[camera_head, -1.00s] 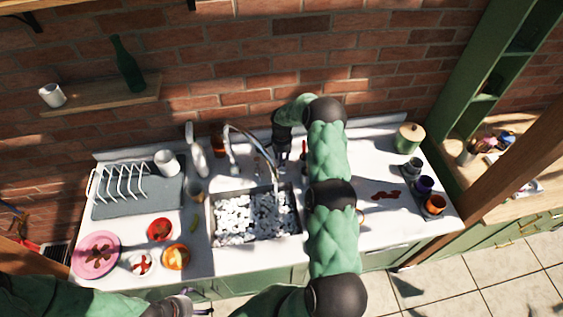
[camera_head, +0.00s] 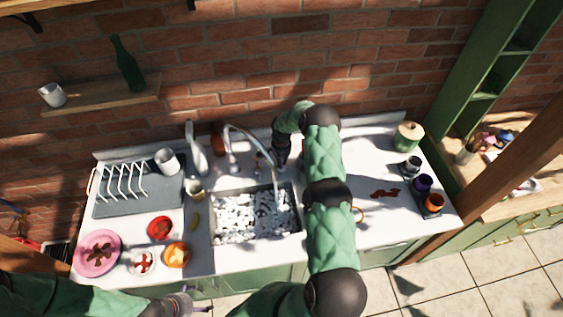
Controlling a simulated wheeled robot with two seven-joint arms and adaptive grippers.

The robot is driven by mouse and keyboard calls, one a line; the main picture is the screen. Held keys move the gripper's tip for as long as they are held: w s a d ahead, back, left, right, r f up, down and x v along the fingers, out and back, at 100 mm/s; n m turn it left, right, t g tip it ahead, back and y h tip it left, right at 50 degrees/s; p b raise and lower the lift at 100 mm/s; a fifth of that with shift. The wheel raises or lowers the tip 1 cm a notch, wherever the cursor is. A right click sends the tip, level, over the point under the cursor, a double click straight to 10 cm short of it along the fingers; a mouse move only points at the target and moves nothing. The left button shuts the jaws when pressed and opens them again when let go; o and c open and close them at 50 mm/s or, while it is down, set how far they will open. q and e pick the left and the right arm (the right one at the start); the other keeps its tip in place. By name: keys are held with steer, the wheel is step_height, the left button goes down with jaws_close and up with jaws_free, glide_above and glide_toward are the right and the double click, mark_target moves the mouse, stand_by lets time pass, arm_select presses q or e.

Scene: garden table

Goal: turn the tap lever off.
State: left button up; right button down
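The silver tap (camera_head: 243,129) stands behind the sink (camera_head: 212,240), with its curved spout arching over it. Small metal fittings (camera_head: 258,160) show at the tap's base; I cannot make out clearly which is the lever or how it is turned. The sink basin is full of white, foam-like lumps. My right gripper (camera_head: 281,163) hangs down just right of the tap's base, close to it; its fingers are dark and small, and contact is not clear. My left gripper (camera_head: 203,308) is partly in view at the bottom edge, away from the tap.
A bottle-like white container (camera_head: 195,150) and a dish rack (camera_head: 125,182) stand left of the tap. A pink plate (camera_head: 112,266) and several bowls lie at the front left. Cups and a green pot (camera_head: 408,138) stand at the right. My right arm covers the counter right of the sink.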

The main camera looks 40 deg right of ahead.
steer(key=shift+f+m+b, duration=0.1)
steer(key=shift+m+b, duration=0.2)
steer(key=shift+b, duration=0.35)
steer(key=m+b, duration=0.4)
steer(key=b, duration=0.1)
steer(key=m+b, duration=0.2)
steer(key=b, duration=0.1)
steer(key=shift+w+a+f, duration=0.1)
steer(key=shift+w, duration=0.25)
steer(key=shift+w+r+m+b, duration=0.15)
steer(key=shift+r+m+b, duration=0.05)
steer(key=shift+m+b, duration=1)
steer(key=c, duration=1.2)
jaws_free()
steer(key=shift+r, duration=0.1)
